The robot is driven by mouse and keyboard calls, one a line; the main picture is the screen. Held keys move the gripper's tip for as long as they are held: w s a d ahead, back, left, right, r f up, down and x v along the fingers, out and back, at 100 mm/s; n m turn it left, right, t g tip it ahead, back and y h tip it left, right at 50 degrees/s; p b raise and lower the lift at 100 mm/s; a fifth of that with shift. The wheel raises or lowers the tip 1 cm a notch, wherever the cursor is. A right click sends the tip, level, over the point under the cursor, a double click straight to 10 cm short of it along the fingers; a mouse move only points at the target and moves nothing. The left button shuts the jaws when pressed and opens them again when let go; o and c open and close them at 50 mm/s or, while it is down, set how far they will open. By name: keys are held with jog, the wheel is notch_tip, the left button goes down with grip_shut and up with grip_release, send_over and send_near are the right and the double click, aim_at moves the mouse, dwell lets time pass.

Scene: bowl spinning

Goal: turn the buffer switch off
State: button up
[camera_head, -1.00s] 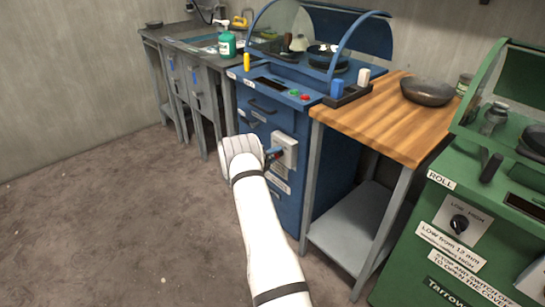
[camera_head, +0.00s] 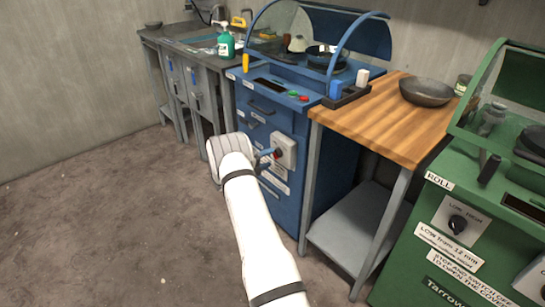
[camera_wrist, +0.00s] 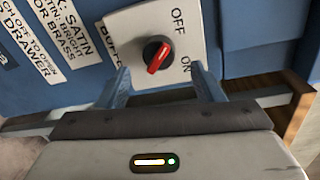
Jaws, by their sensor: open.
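The buffer switch is a red-topped knob with a black base (camera_wrist: 158,55) on a white plate (camera_wrist: 135,22) marked OFF and ON. In the wrist view its red bar slants from lower left to upper right, and I cannot tell surely which mark it points at. The plate (camera_head: 290,150) also shows on the front of the blue machine in the head view. My gripper (camera_wrist: 164,82) is open, with its blue fingers apart to either side below the knob. It appears clear of the knob. In the head view my gripper (camera_head: 266,158) is just left of the plate.
The blue buffing machine (camera_head: 262,135) has labels and a drawer. A wooden-topped table (camera_head: 370,120) with a dark bowl (camera_head: 426,91) stands to its right, and a green machine (camera_head: 425,260) is nearer right. The floor (camera_head: 110,220) at left is clear.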

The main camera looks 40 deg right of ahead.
jog(key=shift+s+a+r, duration=0.1)
jog(key=shift+s+a, duration=0.05)
jog(key=shift+a, duration=1.7)
jog(key=s+a+r+m+g+y+p, duration=0.15)
jog(key=s+a+r+m+p, duration=0.3)
jog(key=r, duration=0.45)
jog(key=s+a+r+m+g+y+p, duration=0.1)
jog(key=s+a+r+m+y, duration=0.3)
jog(key=r+m, duration=0.35)
jog(key=s+a+r+m+g+y+p, duration=0.15)
jog(key=s+a+r+m+p, duration=0.3)
jog(key=r, duration=0.55)
jog(key=s+a+r+m+t+y+p, duration=0.2)
jog(key=s+a+r+m+y+p, duration=0.1)
jog(key=s+a+r+m+y, duration=0.2)
jog(key=s+a+r+m+t+y+p, duration=0.3)
jog(key=s+a+r+m, duration=0.6)
jog(key=s+a+m, duration=0.4)
jog(key=s+a+y+p, duration=0.1)
jog(key=s+a+y, duration=0.1)
jog(key=s+a, duration=0.2)
jog(key=shift+s+r, duration=0.15)
jog(key=shift+s, duration=0.95)
jog(key=shift+c, duration=0.4)
